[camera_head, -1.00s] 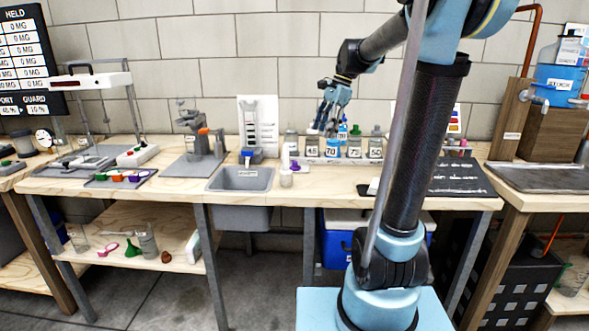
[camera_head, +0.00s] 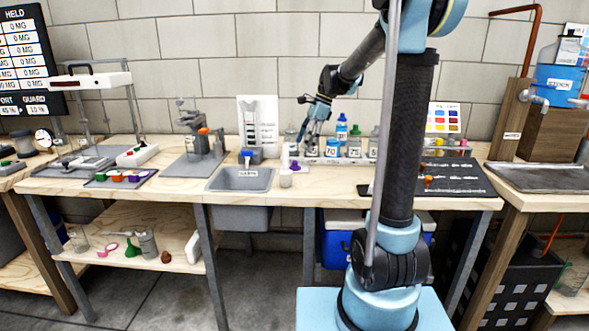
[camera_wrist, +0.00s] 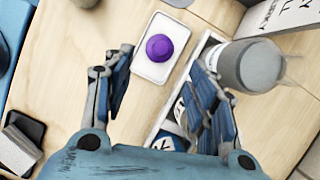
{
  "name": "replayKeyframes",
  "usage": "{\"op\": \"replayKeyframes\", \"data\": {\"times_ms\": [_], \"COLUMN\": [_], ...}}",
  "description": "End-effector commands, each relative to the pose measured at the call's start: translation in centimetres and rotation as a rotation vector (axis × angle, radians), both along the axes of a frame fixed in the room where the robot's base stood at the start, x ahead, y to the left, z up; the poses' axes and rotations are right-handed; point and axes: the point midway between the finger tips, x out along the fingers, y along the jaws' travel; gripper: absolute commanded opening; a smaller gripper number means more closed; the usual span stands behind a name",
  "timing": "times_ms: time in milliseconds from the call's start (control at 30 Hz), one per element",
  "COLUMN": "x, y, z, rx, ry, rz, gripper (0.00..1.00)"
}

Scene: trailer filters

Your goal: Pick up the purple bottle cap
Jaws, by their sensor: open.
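The purple bottle cap (camera_wrist: 159,47) lies on a small white tray (camera_wrist: 145,70) on the wooden bench. In the head view the cap (camera_head: 294,166) shows just right of the sink. My gripper (camera_wrist: 162,78) is open and empty in the wrist view, with its blue fingers apart on either side and the cap ahead, between the lines of the fingertips. In the head view my gripper (camera_head: 306,136) hangs above the bench near the row of bottles. No contact with the cap shows.
A grey-capped bottle (camera_wrist: 250,66) stands close to my right-hand finger in the wrist view, beside a labelled rack. The sink (camera_head: 240,180) is left of the cap.

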Motion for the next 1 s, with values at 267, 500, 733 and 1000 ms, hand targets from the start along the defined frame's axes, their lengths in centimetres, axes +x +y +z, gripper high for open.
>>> {"op": "replayKeyframes", "data": {"times_ms": [267,500,733,1000], "x": [-0.3,-0.4,-0.6,-0.7], "y": [1.1,2.2,3.3,3.5], "z": [-2.6,-4.5,-6.9,-7.4], "rx": [0.000,0.000,0.000,0.000], "ry": [0.000,-0.001,-0.001,0.000], "rz": [0.001,0.002,0.002,0.001], "gripper": [0.52,0.52,0.52,0.52]}}
